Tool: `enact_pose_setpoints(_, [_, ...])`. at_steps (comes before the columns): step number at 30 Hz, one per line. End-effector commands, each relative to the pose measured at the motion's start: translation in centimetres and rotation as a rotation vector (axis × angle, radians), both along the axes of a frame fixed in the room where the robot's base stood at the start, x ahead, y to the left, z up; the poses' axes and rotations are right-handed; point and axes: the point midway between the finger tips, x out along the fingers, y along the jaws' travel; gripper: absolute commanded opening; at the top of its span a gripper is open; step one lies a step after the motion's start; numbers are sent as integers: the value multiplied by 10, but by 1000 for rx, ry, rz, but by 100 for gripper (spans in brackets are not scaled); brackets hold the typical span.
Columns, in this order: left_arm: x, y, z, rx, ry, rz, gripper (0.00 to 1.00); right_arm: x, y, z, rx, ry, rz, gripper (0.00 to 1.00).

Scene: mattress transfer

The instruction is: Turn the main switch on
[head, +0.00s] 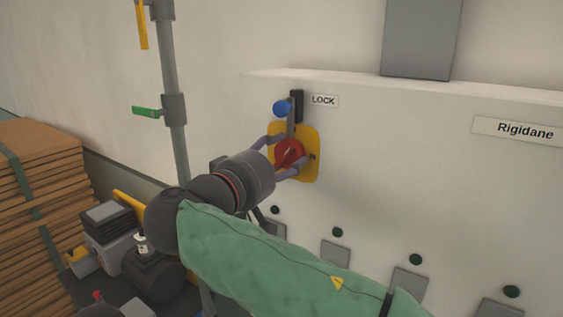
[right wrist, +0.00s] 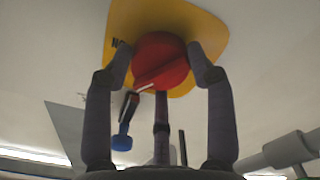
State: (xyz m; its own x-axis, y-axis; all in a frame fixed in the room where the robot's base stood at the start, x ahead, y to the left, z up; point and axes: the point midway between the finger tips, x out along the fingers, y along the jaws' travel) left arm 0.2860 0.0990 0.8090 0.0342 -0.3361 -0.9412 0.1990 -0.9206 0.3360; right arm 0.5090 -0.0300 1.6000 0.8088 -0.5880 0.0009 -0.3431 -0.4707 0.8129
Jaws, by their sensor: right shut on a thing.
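The main switch is a red round knob (head: 289,153) on a yellow plate (head: 312,140), fixed to the white cabinet front. The knob also fills the upper middle of the right wrist view (right wrist: 160,61), with the yellow plate (right wrist: 207,30) behind it. My right gripper (head: 286,156) is shut on the knob, with fingers on both sides of it. The knob's ridge runs at a slant. Just above the plate, a black lock lever with a blue ball end (head: 282,108) sits beside a "LOCK" label (head: 324,101). My left gripper is not in view.
A grey pipe with a green handle (head: 146,112) and a yellow handle (head: 142,24) runs up the wall on the left. Stacked brown boards (head: 40,200) stand at far left. Dark green buttons (head: 337,232) and grey plates line the lower cabinet front.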

Motion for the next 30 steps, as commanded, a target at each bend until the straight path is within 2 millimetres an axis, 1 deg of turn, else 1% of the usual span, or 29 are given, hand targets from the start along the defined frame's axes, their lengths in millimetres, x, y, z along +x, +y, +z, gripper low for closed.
enact_pose_setpoints(7, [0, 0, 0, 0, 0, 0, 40, 1, 0, -2, -1, 4, 0, 23])
enact_pose_setpoints(8, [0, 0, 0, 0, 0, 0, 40, 1, 0, -2, -1, 4, 0, 59])
enact_pose_setpoints(9, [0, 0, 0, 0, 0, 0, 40, 1, 0, -2, -1, 4, 0, 70])
enact_pose_setpoints(10, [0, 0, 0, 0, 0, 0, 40, 1, 0, -2, -1, 4, 0, 78])
enact_pose_setpoints(11, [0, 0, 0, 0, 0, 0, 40, 0, 0, -1, -1, 4, 0, 80])
enact_pose_setpoints(20, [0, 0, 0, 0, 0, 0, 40, 0, 0, 0, -1, 2, 1, 80])
enact_pose_setpoints(23, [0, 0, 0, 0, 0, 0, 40, -3, 3, 0, -1, 2, 2, 80])
enact_pose_setpoints(26, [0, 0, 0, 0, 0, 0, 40, -11, 10, 0, -1, 2, 3, 80])
enact_pose_setpoints(30, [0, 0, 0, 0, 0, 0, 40, -32, 25, 0, -2, 0, 5, 80])
